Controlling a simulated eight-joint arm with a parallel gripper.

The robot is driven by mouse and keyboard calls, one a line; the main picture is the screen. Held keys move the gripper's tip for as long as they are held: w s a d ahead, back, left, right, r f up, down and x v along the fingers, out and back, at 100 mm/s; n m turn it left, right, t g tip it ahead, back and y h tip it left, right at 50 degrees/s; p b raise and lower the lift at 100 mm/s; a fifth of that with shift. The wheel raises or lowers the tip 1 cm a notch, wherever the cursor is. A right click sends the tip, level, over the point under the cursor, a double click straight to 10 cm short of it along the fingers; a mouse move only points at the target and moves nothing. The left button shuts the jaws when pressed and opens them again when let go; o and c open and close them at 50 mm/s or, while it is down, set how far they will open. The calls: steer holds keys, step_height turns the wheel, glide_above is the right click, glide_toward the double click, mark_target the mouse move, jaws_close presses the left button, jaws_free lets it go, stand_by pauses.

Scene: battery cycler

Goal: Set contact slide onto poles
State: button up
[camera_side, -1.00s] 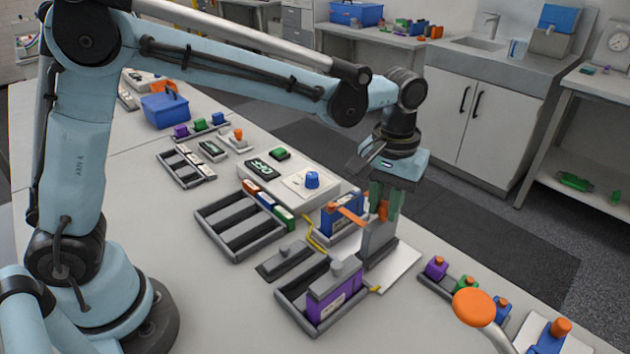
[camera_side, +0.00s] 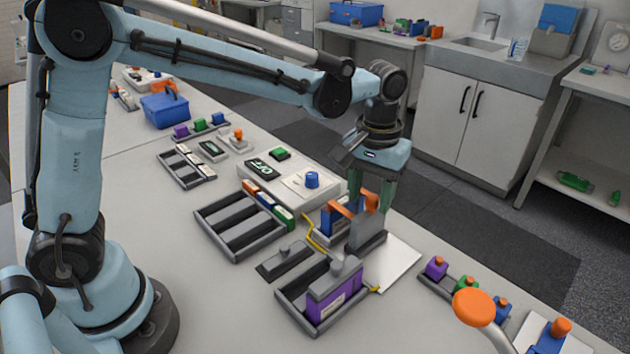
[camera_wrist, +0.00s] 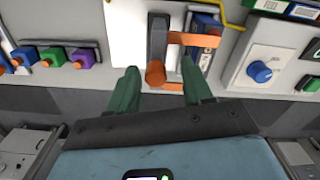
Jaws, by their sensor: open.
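The contact slide looks to be the grey upright block (camera_side: 366,236) with an orange knob (camera_side: 371,201) on top. It stands close against the blue battery (camera_side: 328,219); whether they touch is unclear. An orange strip (camera_side: 343,209) reaches across at the battery's top. In the wrist view the grey block (camera_wrist: 158,38), orange strip (camera_wrist: 200,40) and blue battery (camera_wrist: 206,24) are side by side. My gripper (camera_side: 370,205) is open, its green fingers on either side of the orange knob. The wrist view shows the knob (camera_wrist: 155,74) between the fingertips, with gaps. The poles are hidden.
A purple battery (camera_side: 332,297) stands in a grey tray (camera_side: 287,291) in front. A white plate (camera_side: 398,266) lies right of the block. A cycler unit with a blue dial (camera_side: 312,180) is behind left. Small coloured blocks (camera_side: 466,286) sit at the right.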

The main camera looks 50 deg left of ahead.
step_height(320, 180, up, 12)
stand_by(0.6)
steer(key=shift+s+a, duration=0.1)
steer(key=shift+a, duration=0.05)
steer(key=s+a+f+m+t, duration=0.3)
steer(key=s+a+f+t, duration=0.4)
steer(key=s+a+f, duration=0.2)
steer(key=s+a, duration=0.2)
steer(key=s, duration=0.1)
steer(key=shift+s+a, duration=0.15)
steer(key=shift+a, duration=0.25)
steer(key=shift+o, duration=0.5)
stand_by(0.5)
